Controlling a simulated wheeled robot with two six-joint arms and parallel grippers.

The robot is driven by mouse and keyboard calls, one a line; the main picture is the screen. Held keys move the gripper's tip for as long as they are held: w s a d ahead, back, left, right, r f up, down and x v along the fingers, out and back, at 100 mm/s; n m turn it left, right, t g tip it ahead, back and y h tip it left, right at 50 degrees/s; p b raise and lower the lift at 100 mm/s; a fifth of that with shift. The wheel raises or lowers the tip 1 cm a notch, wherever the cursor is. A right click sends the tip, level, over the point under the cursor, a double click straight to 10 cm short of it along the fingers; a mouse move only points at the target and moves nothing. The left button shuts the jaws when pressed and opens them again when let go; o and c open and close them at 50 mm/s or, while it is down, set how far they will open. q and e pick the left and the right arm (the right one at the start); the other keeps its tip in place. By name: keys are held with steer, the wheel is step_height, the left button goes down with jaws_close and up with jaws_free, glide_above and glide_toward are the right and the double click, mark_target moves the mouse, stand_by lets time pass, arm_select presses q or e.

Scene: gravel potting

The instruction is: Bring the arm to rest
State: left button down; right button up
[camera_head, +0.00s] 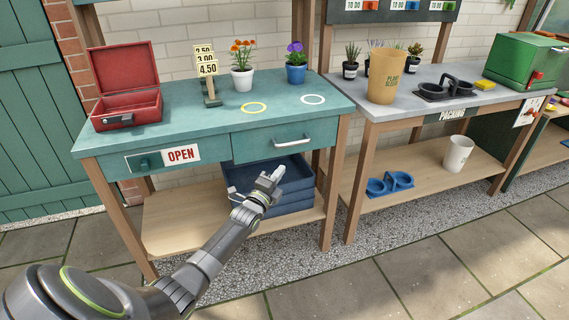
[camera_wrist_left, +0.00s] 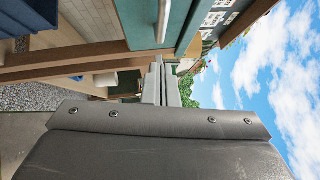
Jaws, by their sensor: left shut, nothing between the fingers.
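My left arm comes in from the lower left in the head view. Its gripper (camera_head: 275,175) is shut and empty, in front of the teal table (camera_head: 190,110), below the level of its drawer (camera_head: 272,140) and in front of the blue crates (camera_head: 295,195) on the lower shelf. In the left wrist view the shut fingers (camera_wrist_left: 160,85) point away from the camera, with the underside of a table edge and open sky beyond. My right gripper is in neither view.
A red cash box (camera_head: 125,105), price sign, and two potted flowers stand on the teal table. The grey packing table (camera_head: 425,90) at right holds a tan bin (camera_head: 385,85) and a green box (camera_head: 525,60). Paved floor (camera_head: 340,290) in front is clear.

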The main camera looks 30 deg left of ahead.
arm_select(q)
steer(key=shift+s+d+f+p, duration=0.15)
steer(key=shift+s+p, duration=0.1)
steer(key=shift+s, duration=0.85)
steer(key=shift+s+f+p, duration=0.15)
steer(key=shift+s+p, duration=0.05)
steer(key=shift+s, duration=0.85)
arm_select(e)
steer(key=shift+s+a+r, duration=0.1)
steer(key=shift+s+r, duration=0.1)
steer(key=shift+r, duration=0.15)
